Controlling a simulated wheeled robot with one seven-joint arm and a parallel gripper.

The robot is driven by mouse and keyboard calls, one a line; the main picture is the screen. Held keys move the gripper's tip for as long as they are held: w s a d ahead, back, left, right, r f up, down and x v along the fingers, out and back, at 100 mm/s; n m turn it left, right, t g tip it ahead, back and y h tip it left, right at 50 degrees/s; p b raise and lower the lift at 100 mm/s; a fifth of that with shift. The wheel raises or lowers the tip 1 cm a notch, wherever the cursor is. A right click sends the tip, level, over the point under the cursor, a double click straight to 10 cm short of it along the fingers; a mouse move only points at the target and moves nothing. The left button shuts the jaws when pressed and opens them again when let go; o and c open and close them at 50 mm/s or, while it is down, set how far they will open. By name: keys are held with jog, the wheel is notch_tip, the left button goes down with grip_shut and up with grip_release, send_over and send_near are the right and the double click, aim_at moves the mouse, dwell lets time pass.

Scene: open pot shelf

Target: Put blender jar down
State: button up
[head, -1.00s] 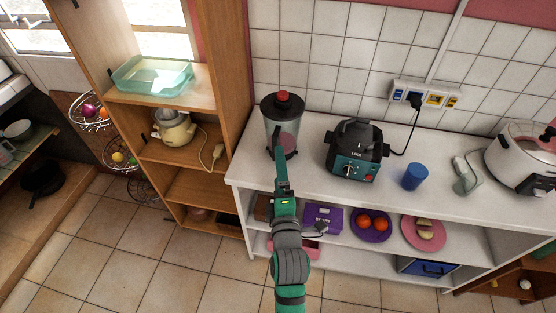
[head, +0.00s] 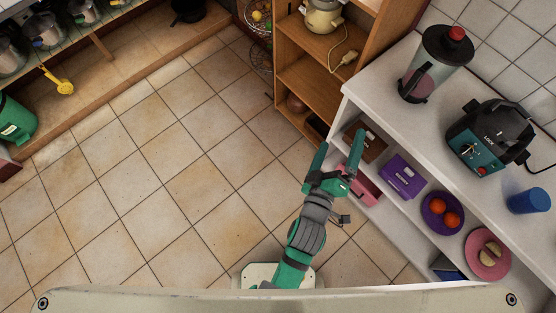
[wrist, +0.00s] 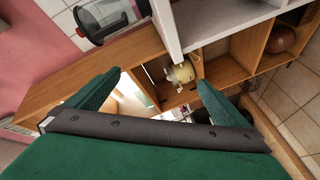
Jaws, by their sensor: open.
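The blender jar (head: 430,72), clear with a black lid and red cap, stands upright on the left end of the white counter (head: 388,112) in the head view. What looks like part of the same jar (wrist: 100,20) shows at the top left of the wrist view, cut by the frame edge. My gripper (head: 340,147) is open and empty, with its two green fingers apart. In the head view it is left of and below the jar, in front of the counter's left end, clear of the jar. The wrist view also shows the open fingers (wrist: 155,97).
A black and teal cooker (head: 478,143) and a blue cup (head: 528,201) stand right of the jar. The lower shelf holds a purple scale (head: 403,176) and plates with food. A wooden shelf unit (head: 300,72) stands behind. The tiled floor to the left is free.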

jog(key=s+a+f+m+y, duration=0.2)
jog(key=s+a+m+y, duration=0.1)
jog(key=s+a, duration=0.5)
jog(key=s+a+f+m+y, duration=0.2)
jog(key=s+a+m+y, duration=0.2)
jog(key=s+a, duration=0.4)
jog(key=s, duration=0.4)
jog(key=shift+a, duration=0.35)
